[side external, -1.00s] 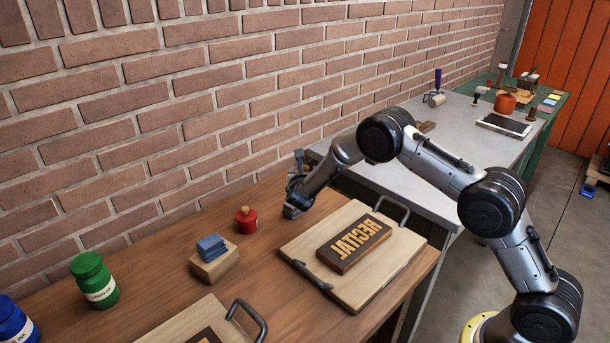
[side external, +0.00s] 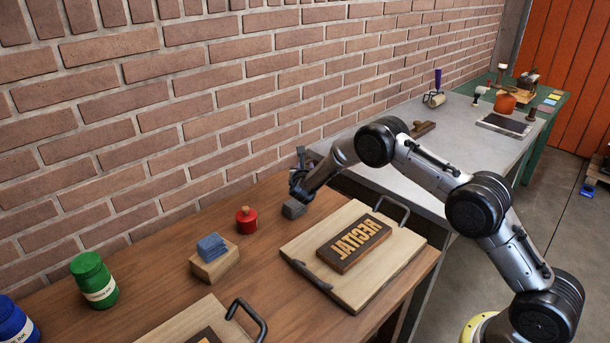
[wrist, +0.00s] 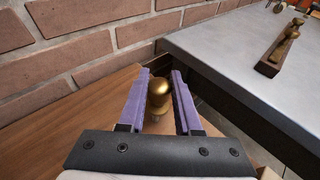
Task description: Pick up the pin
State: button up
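A brass-coloured piece with a round head, which looks like the pin (wrist: 158,90), stands on the wooden bench in the wrist view. My gripper (wrist: 162,78) has its two purple fingers apart, one on each side of the brass head. I see no firm grip on it, and its foot is only partly visible. In the side external view my gripper (side external: 300,182) is low at the back of the bench near the brick wall; the pin cannot be made out there.
A grey-topped table (side external: 452,140) adjoins on the right.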

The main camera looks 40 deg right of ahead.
grip_shut()
jog(key=shift+r, duration=0.1)
